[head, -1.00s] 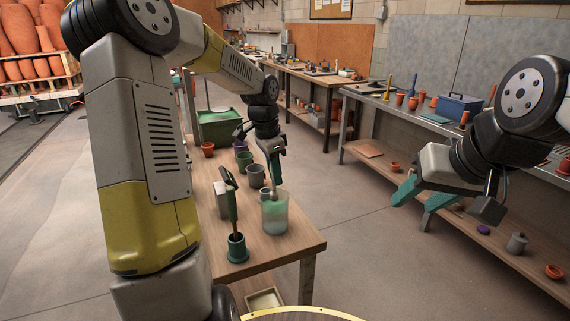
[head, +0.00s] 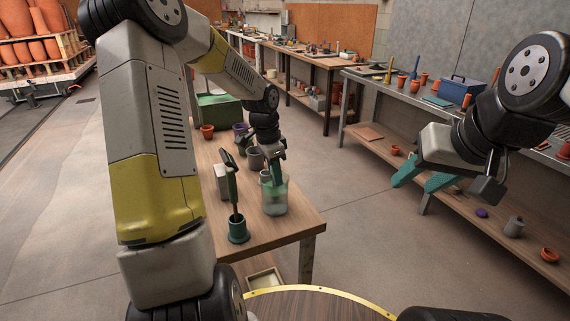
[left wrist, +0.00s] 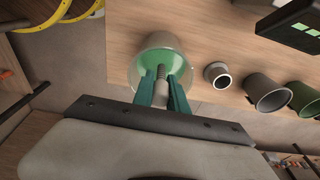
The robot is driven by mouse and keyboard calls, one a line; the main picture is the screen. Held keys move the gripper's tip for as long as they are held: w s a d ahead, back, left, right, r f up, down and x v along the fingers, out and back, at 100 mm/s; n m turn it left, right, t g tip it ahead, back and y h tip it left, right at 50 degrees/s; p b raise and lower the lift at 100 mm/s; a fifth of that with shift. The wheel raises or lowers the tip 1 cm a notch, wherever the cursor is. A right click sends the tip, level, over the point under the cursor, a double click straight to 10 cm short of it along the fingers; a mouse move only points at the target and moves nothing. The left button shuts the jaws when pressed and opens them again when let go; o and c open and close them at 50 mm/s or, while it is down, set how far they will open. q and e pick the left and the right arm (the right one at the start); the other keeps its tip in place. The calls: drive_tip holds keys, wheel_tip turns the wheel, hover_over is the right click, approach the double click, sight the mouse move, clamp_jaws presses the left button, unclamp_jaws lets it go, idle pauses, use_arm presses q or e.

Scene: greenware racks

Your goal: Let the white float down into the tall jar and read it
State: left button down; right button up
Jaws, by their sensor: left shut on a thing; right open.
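The tall jar (head: 275,204) is clear with green liquid in it and stands near the work table's right edge. My left gripper (head: 277,178) is at the jar's mouth, its fingers pointing down. In the left wrist view the gripper (left wrist: 163,88) is shut on the white float (left wrist: 161,90), a pale grey-white stem between the green fingers, over the jar (left wrist: 139,66). The float's lower part is hidden, so I cannot tell how deep it sits. My right gripper (head: 421,181) is open and empty, in the air to the right.
A green pot holding an upright tool (head: 238,231) stands in front left of the jar. A dark-screened device (left wrist: 297,28) is near. The front right of the table is bare.

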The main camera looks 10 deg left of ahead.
use_arm(q)
drive_tip(key=c, duration=1)
unclamp_jaws()
drive_tip(key=shift+o, duration=0.7)
drive_tip(key=shift+w+d+r, duration=0.1)
drive_tip(key=shift+w+r, duration=0.05)
drive_tip(key=shift+r, duration=1.25)
drive_tip(key=shift+s+r, duration=0.2)
drive_tip(key=shift+r, duration=2.85)
drive_tip(key=shift+s+r, duration=0.1)
drive_tip(key=shift+r, duration=0.05)
drive_tip(key=s+d+r+n+t, duration=0.1)
drive_tip(key=s+r+n, duration=0.4)
drive_tip(key=s, duration=0.7)
drive_tip(key=s+r+n+t, duration=0.4)
drive_tip(key=s+r+n, duration=0.1)
drive_tip(key=s, duration=0.7)
drive_tip(key=shift+s+d+n+h, duration=0.15)
drive_tip(key=shift+d+n+h, duration=0.15)
drive_tip(key=shift+d+h, duration=0.1)
